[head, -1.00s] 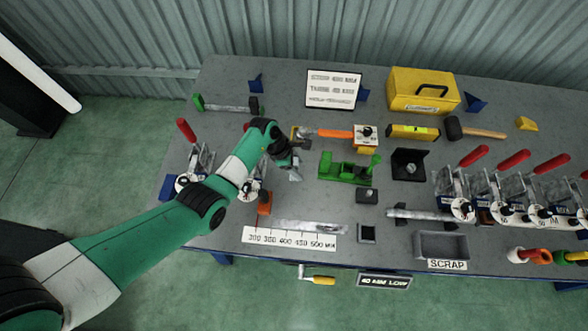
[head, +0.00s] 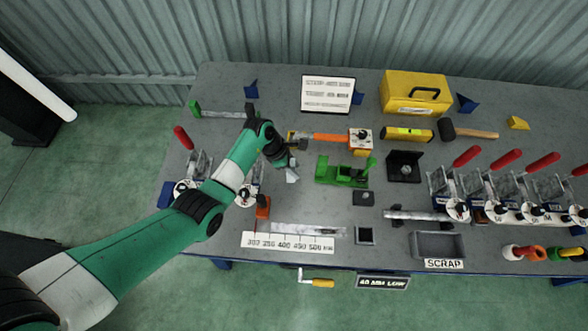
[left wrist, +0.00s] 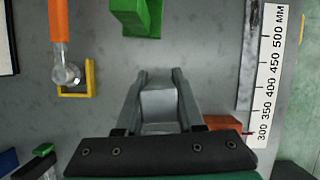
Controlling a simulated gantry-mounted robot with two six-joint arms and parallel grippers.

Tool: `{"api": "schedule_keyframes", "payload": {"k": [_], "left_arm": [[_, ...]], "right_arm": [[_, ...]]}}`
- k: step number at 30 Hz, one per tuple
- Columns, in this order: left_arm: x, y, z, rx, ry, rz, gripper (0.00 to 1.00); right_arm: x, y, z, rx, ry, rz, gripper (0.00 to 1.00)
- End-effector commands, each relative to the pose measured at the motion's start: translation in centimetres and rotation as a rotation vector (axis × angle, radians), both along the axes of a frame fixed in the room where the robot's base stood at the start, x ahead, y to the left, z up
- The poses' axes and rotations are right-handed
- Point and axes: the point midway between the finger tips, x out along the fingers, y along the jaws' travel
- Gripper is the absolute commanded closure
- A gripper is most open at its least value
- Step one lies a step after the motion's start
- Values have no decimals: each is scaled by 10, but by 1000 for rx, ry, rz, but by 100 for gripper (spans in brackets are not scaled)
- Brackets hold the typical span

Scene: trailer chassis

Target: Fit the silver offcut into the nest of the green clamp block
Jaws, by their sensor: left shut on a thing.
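The green clamp block (head: 343,171) stands near the middle of the bench. Its near end shows at the top of the left wrist view (left wrist: 137,16). My left gripper (head: 290,168) is to the left of the block, apart from it. In the left wrist view my left gripper (left wrist: 160,80) is shut on the silver offcut (left wrist: 159,104), a small pale grey piece between the fingers. In the head view the offcut (head: 292,176) shows just below the fingertips. The nest is too small to make out clearly. My right gripper is not in view.
An orange-handled tool (head: 328,137) lies behind the gripper. A dark small block (head: 363,198) sits in front of the green block. A ruler strip (head: 290,243) with a silver bar (head: 305,230) lies nearer. Toggle clamps (head: 500,195) stand right. Bare bench lies between gripper and block.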

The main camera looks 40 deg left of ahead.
Motion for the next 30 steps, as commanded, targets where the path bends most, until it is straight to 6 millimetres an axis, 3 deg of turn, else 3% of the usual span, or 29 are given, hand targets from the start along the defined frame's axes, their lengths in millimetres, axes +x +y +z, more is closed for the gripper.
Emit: {"api": "schedule_keyframes", "payload": {"k": [3, 9, 18, 22, 30], "left_arm": [[-14, -8, 33, 1, -3, -1, 100], [-51, -30, 76, 0, 0, -3, 100], [-109, -62, 100, 0, 0, -2, 100], [-119, -68, 104, 0, 0, -1, 100], [-122, -70, 105, 0, -2, -1, 100]], "right_arm": [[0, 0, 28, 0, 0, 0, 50], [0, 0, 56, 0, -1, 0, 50], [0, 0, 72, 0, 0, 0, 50], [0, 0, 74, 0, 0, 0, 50], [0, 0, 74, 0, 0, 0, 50]]}}
